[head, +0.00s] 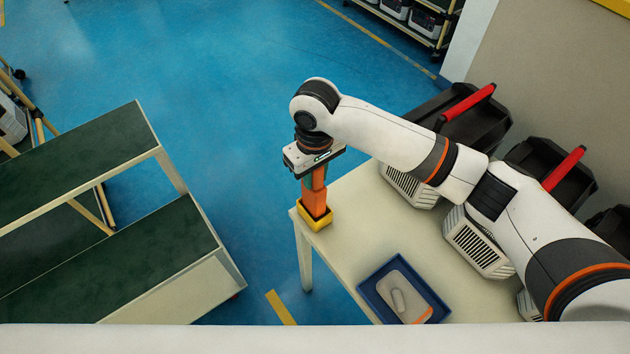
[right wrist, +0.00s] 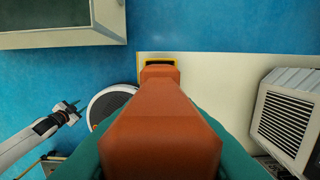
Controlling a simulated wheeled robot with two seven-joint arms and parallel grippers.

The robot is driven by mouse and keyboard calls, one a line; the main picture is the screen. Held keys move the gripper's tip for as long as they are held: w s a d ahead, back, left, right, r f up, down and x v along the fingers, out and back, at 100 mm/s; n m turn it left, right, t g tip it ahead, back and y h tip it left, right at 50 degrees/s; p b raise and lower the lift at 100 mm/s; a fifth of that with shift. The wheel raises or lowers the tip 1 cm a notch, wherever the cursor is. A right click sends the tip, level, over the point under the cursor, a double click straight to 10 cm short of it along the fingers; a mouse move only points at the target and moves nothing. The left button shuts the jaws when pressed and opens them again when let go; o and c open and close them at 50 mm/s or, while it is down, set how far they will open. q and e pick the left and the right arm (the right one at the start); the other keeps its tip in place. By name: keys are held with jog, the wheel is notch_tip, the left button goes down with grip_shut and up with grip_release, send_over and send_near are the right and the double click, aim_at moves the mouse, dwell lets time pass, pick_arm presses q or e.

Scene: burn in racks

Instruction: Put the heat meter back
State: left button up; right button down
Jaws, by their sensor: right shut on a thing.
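The heat meter, an orange handheld body, is upright in my right gripper (head: 314,172). Its lower part (head: 313,200) shows below the jaws in the head view, and its orange body (right wrist: 160,140) fills the middle of the right wrist view. A yellow holder (head: 317,220) sits at the table's far left corner; its dark inside and rim (right wrist: 160,60) show past the meter in the wrist view. The meter's lower end is at or just above the holder; I cannot tell whether it is inside. My left gripper (right wrist: 70,112) shows small in the wrist view, apart from the meter.
A cream table (head: 370,222) carries a blue tray (head: 372,280) with a grey item. Black-topped white units with red handles (head: 468,102) line its right side. A green-topped stepped rack (head: 130,240) stands left, with clear blue floor between.

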jog(key=shift+f, duration=1.6)
jog(key=c, duration=1.1)
grip_release()
jog(key=shift+r, duration=0.2)
notch_tip(320, 180, up, 12)
jog(key=shift+f+b, duration=0.1)
jog(key=shift+b, duration=0.55)
